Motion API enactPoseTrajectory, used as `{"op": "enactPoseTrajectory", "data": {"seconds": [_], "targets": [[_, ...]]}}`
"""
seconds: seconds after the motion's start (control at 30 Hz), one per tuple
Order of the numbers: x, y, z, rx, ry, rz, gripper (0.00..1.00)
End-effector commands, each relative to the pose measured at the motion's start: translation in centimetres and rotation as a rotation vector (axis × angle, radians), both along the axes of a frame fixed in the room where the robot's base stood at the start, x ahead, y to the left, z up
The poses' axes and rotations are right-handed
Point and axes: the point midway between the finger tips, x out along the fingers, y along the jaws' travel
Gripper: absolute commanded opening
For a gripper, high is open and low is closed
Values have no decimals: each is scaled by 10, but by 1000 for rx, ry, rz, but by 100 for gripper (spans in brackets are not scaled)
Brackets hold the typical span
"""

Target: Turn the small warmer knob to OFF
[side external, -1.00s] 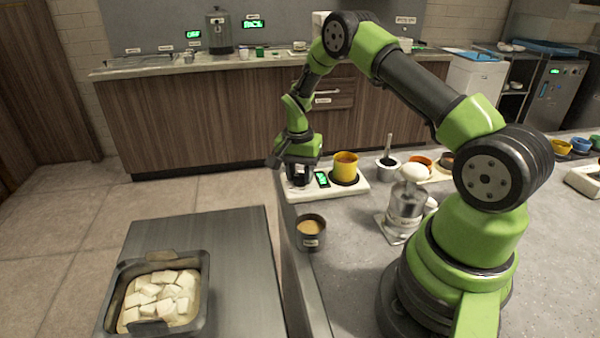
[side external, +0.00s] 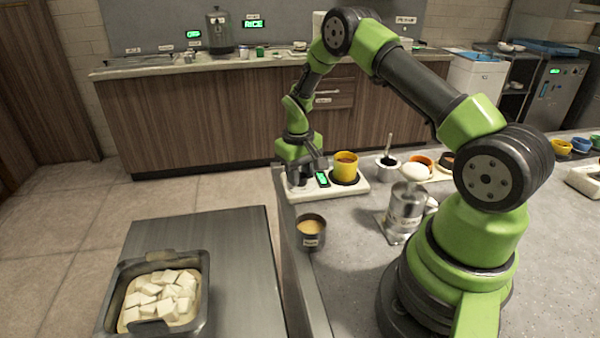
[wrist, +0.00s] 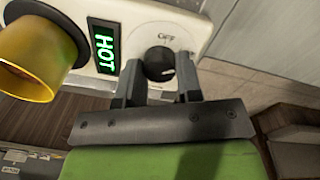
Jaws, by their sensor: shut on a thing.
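The small warmer (side external: 350,188) is a white slab at the counter's far left corner, with a lit green display (side external: 322,179) that reads HOT in the wrist view (wrist: 105,52). Its round black knob (wrist: 160,63) has a white dial plate marked OFF above it. The knob's pale pointer mark shows toward its lower right, not at the OFF label. My gripper (wrist: 159,80) is shut on the knob, one finger on each side. In the side view my gripper (side external: 302,178) hides the knob.
A yellow pot (side external: 346,166) stands on the warmer's black plate, close beside the display and my gripper. A small cup of tan sauce (side external: 311,232) stands in front of the warmer. A metal pitcher (side external: 405,208) stands to the right.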

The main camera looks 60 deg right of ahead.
Motion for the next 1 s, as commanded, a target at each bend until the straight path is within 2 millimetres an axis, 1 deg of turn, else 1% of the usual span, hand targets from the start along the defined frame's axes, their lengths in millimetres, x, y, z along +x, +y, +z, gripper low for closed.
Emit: {"op": "enactPoseTrajectory", "data": {"seconds": [0.6, 0.8, 1.0], "targets": [[-1, 1, 0, 1, 0, 579, 9], [-1, 1, 0, 0, 0, 742, 9], [-1, 1, 0, 0, 0, 864, 9]]}}
